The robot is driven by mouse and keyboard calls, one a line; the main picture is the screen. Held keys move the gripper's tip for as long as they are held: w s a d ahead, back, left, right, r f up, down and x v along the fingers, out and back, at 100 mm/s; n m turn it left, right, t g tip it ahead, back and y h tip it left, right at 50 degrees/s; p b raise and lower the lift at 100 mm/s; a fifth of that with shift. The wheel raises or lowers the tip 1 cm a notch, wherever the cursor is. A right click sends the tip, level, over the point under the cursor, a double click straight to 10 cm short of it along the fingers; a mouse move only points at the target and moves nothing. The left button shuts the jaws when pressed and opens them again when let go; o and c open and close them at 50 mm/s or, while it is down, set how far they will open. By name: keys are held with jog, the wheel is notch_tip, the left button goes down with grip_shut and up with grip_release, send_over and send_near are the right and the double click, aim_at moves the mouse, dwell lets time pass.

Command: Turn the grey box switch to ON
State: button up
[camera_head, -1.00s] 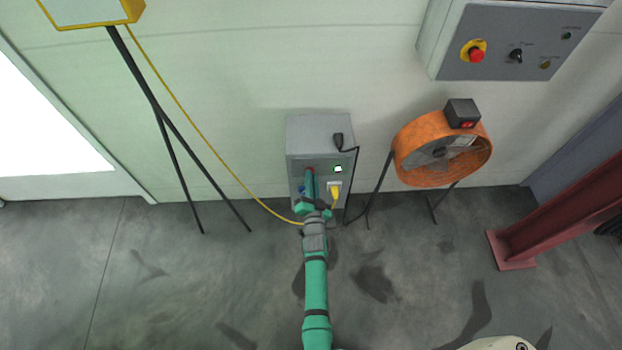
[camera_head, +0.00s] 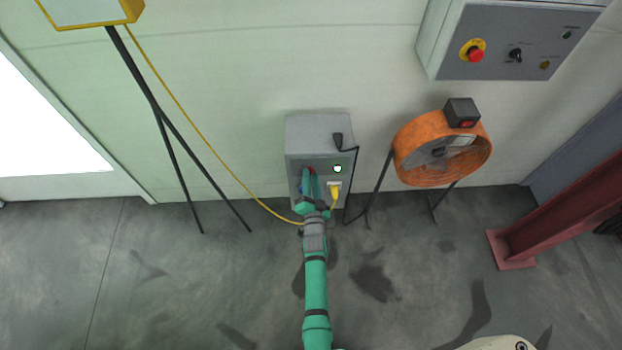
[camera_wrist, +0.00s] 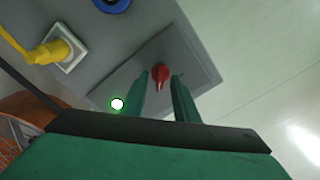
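In the head view my gripper (camera_head: 310,178) covers part of the box front. I cannot read any ON or OFF marking.
A yellow plug (camera_head: 335,192) sits in a socket on the box, its cable running left. An orange fan (camera_head: 440,150) stands to the right. A wall panel (camera_head: 510,40) hangs above it. A black tripod (camera_head: 170,130) stands left. A red steel beam (camera_head: 560,210) is far right.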

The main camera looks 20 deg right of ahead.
jog(key=shift+s, duration=0.15)
jog(key=v, duration=1)
jog(key=shift+s, duration=0.3)
jog(key=shift+a, duration=0.1)
jog(key=s+a+r+n+y, duration=0.1)
jog(key=s+a+r+n, duration=0.3)
jog(key=s, duration=0.5)
jog(key=s+a+r+n+g+y, duration=0.1)
jog(key=s+a+r+n+y, duration=0.15)
jog(key=s+a, duration=0.45)
jog(key=s+a+r+n, duration=0.3)
jog(key=s+r, duration=0.1)
jog(key=s, duration=0.7)
jog(key=s+a+r+n+g+y, duration=0.1)
jog(key=s+a+r+n, duration=0.2)
jog(key=s+r, duration=0.4)
notch_tip(320, 180, up, 3)
jog(key=shift+y, duration=0.25)
